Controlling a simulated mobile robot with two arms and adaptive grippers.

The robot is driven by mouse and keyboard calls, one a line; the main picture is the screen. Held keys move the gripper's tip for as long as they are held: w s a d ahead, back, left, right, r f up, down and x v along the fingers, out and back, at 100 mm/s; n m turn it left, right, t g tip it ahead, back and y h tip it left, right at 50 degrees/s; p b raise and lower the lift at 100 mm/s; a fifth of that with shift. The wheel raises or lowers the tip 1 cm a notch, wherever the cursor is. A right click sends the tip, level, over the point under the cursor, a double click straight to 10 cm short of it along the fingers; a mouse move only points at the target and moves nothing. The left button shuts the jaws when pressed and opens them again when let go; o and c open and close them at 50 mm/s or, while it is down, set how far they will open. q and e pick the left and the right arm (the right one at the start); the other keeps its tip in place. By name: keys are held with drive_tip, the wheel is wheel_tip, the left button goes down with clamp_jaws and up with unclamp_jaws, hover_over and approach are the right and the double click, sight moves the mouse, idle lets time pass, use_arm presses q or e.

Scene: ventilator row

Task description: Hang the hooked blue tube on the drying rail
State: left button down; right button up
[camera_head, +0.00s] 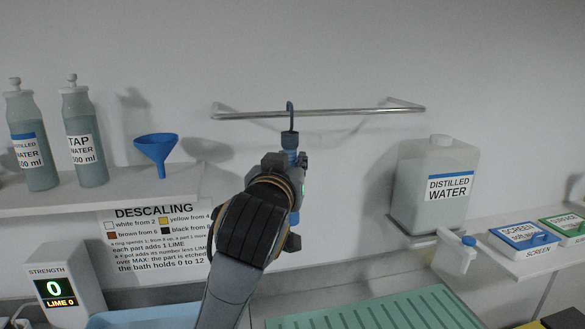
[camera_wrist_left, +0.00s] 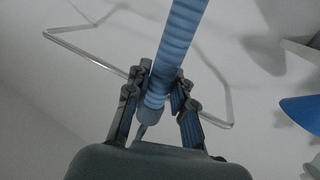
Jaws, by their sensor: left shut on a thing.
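The hooked blue tube (camera_head: 290,142) is upright in the head view, with its thin dark hook (camera_head: 290,112) at the top. The hook's bend shows just above the front bar of the metal drying rail (camera_head: 350,112), left of its middle. I cannot tell whether the hook is over the bar or in front of it. My left gripper (camera_head: 286,166) is shut on the tube below the hook. In the left wrist view the ribbed tube (camera_wrist_left: 182,45) runs between the fingers (camera_wrist_left: 160,98), with the rail (camera_wrist_left: 85,52) behind. My right gripper is not in view.
Bottles (camera_head: 82,140) and a blue funnel (camera_head: 156,150) stand on the left shelf. A distilled water jug (camera_head: 433,185) stands on the right. A green ribbed mat (camera_head: 390,312) and a strength display (camera_head: 62,293) are below. The rail's right part is bare.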

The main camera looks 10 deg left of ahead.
use_arm(q)
drive_tip(key=w+a+f+b, duration=0.1)
drive_tip(key=w+a, duration=0.2)
drive_tip(key=w, duration=0.4)
drive_tip(key=shift+w+f+b, duration=0.2)
drive_tip(key=shift+f+b, duration=0.15)
drive_tip(key=shift+f, duration=0.05)
idle(0.3)
drive_tip(key=c, duration=1.1)
unclamp_jaws()
drive_tip(key=shift+o, duration=0.2)
drive_tip(key=shift+s, duration=0.1)
